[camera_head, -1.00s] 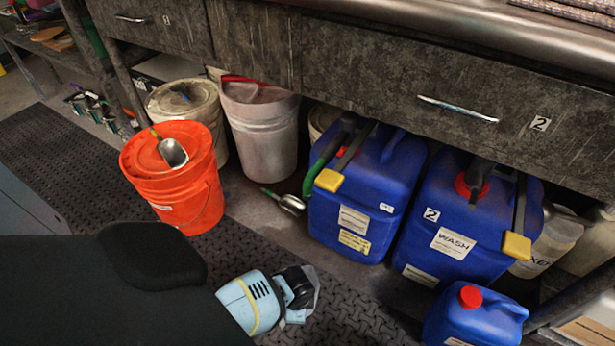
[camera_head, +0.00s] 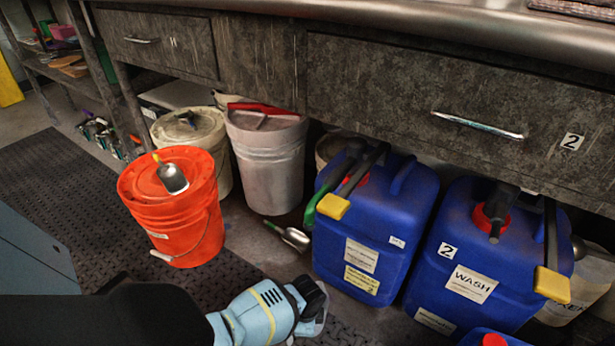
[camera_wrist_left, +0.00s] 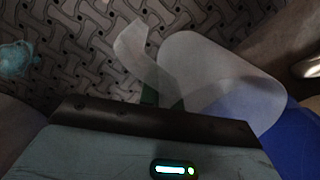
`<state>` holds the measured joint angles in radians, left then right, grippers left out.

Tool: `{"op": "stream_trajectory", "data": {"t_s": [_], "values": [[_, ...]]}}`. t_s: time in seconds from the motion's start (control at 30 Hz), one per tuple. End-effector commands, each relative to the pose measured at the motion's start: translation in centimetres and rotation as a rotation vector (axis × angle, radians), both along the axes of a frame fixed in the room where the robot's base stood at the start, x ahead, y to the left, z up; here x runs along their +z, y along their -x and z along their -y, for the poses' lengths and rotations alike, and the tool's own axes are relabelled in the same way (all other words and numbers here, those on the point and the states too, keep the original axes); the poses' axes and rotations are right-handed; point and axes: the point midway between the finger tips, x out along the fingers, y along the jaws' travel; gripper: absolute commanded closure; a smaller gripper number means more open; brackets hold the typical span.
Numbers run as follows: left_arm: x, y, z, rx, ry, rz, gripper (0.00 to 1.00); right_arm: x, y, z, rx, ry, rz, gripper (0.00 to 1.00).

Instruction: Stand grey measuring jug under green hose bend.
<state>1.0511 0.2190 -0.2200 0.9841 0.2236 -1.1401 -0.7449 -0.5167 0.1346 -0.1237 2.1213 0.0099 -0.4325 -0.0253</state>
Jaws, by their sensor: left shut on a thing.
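The grey measuring jug (camera_wrist_left: 225,80) is pale and see-through; in the left wrist view its round body and a curved strip beside it show past my gripper. In the head view only a sliver of it (camera_head: 318,318) shows behind my left gripper (camera_head: 312,296), which is shut on it low over the floor. The fingertips are mostly hidden. The green hose bend (camera_head: 319,200) curves down the left side of the left blue canister (camera_head: 375,225), behind and above my gripper. The jug is in front of it, not beneath it. My right gripper is out of view.
A metal scoop (camera_head: 294,239) lies on the floor below the hose. An orange bucket (camera_head: 180,215) and pale buckets (camera_head: 268,160) stand to the left. The WASH canister (camera_head: 480,260) stands to the right. The drawer front (camera_head: 440,105) overhangs the canisters.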

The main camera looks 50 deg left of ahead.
Motion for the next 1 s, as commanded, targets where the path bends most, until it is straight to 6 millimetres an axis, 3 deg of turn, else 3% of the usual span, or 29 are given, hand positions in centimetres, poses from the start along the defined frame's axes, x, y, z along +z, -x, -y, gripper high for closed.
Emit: {"op": "stream_trajectory", "data": {"t_s": [0.1, 0.53, 0.57, 0.7, 1.0], "values": [[-1.2, -0.1, 0.0, 0.000, 0.001, 0.002, 1.00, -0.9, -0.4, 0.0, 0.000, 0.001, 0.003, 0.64], [-1.7, -0.1, 0.0, 0.000, 0.000, 0.003, 1.00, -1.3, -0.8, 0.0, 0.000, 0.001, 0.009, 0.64], [-1.6, -0.1, 0.0, 0.000, 0.000, 0.003, 0.91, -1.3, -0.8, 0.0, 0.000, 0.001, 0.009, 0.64], [-1.6, -0.1, 0.0, 0.000, -0.001, 0.002, 0.73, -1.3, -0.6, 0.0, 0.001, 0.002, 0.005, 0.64], [-1.5, -0.1, 0.0, -0.001, -0.001, 0.002, 0.73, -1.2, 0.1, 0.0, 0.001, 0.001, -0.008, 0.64]]}}
